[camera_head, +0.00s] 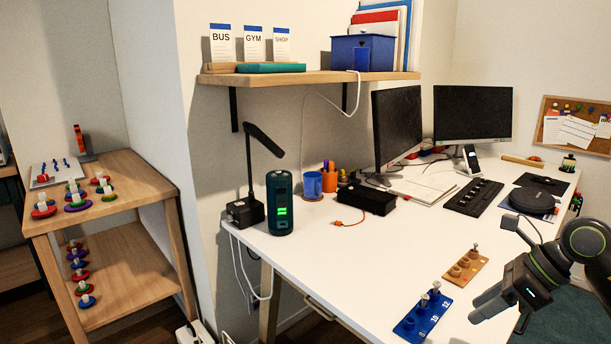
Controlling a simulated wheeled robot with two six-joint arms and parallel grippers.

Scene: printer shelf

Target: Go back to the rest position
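My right gripper (488,303) comes in from the lower right and hangs over the front right part of the white desk (350,258). Its fingers look close together, but I cannot tell whether they are open or shut. No object shows in its fingers. A blue block with holes and metal pegs (421,314) lies on the desk just left of the gripper, apart from it. A tan block with a peg (466,267) lies behind the blue one. My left gripper is not in view.
A dark green cylinder with a green display (279,203) and a black lamp (247,209) stand at the desk's left end. Two monitors, a keyboard (473,197) and a round black device (531,201) are farther back. A wooden shelf unit (150,185) stands left. The desk's front middle is clear.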

